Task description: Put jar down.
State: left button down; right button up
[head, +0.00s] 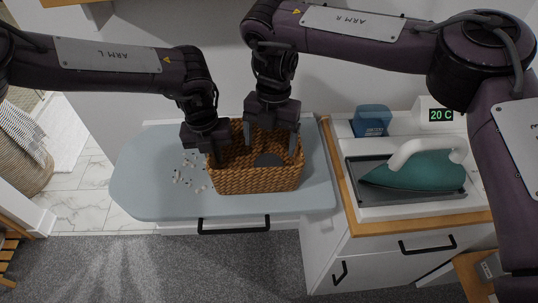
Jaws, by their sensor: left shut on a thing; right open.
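A wicker basket (257,180) stands on the pale blue board. My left gripper (225,157) is at its left end and looks shut on the basket's left wall; the exact contact is partly hidden. My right gripper (271,143) is open, with its fingers apart over the basket's right half. A dark grey rounded shape (268,160) shows inside the basket below my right gripper; I cannot tell whether it is the jar. No jar is clearly visible elsewhere.
Small pale and dark bits lie scattered on the blue board (140,185) left of the basket. To the right, a teal iron (415,171) rests on a tray on a wooden-edged cabinet, with a blue container (371,120) and a 20 C display (437,115) behind.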

aim_at(271, 158)
jog(key=shift+w+d+r, duration=0.1)
jog(key=shift+w+r, duration=0.1)
jog(key=shift+r, duration=0.95)
jog(key=shift+w+r, duration=0.15)
jog(key=shift+r, duration=1)
pick_arm(q)
jog(key=c, duration=1.5)
grip_release()
